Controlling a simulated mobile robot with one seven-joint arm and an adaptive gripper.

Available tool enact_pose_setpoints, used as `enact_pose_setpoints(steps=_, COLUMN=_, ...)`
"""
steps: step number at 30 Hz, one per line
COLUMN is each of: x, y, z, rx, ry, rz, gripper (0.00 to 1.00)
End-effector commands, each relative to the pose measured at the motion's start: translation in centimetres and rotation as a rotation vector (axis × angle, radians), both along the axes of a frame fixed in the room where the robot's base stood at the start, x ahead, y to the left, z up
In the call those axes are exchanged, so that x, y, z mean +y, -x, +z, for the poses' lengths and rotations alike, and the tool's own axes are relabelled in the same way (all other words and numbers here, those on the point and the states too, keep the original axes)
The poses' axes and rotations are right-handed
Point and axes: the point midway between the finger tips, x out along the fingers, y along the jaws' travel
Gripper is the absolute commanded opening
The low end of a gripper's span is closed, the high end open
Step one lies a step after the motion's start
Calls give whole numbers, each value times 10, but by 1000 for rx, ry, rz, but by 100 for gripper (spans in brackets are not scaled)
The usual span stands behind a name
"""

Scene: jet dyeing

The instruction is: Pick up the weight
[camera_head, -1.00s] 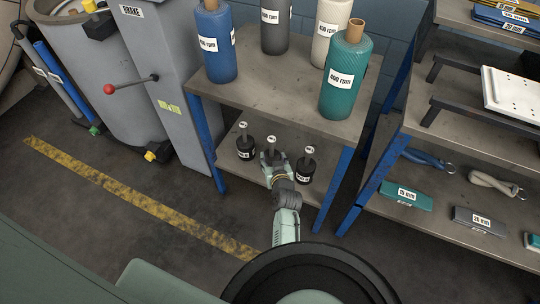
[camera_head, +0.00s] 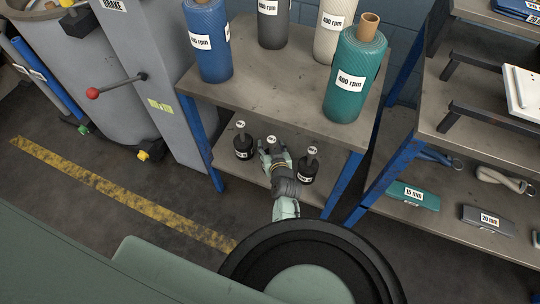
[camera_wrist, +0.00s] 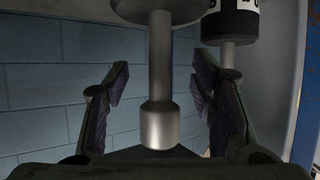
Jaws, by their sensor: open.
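Three black weights with silver stems and knobs stand on the lower shelf in the head view: a left weight (camera_head: 243,149), a middle weight whose knob (camera_head: 271,141) shows, and a right weight (camera_head: 308,170). My gripper (camera_head: 272,157) is at the middle weight and hides most of its body. In the wrist view, which shows the scene upside down, the silver stem (camera_wrist: 160,60) and knob (camera_wrist: 160,126) lie between the two open fingers (camera_wrist: 160,100), with a gap on both sides. Another weight (camera_wrist: 230,25) shows behind at the right.
The upper shelf (camera_head: 285,110) above my gripper carries several fabric rolls, including a teal roll (camera_head: 354,75). Blue shelf posts (camera_head: 342,185) stand to the right. A grey machine (camera_head: 150,85) stands at the left, and another shelf unit (camera_head: 400,212) at the right.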

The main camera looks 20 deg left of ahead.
Motion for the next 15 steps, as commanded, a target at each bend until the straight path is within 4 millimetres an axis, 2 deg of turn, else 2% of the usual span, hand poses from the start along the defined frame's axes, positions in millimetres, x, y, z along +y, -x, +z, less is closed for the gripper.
enact_pose_setpoints(steps=5, x=0, y=0, z=0, rx=0, ry=0, rz=0, gripper=51)
enact_pose_setpoints(steps=15, x=0, y=0, z=0, rx=0, ry=0, rz=0, gripper=28)
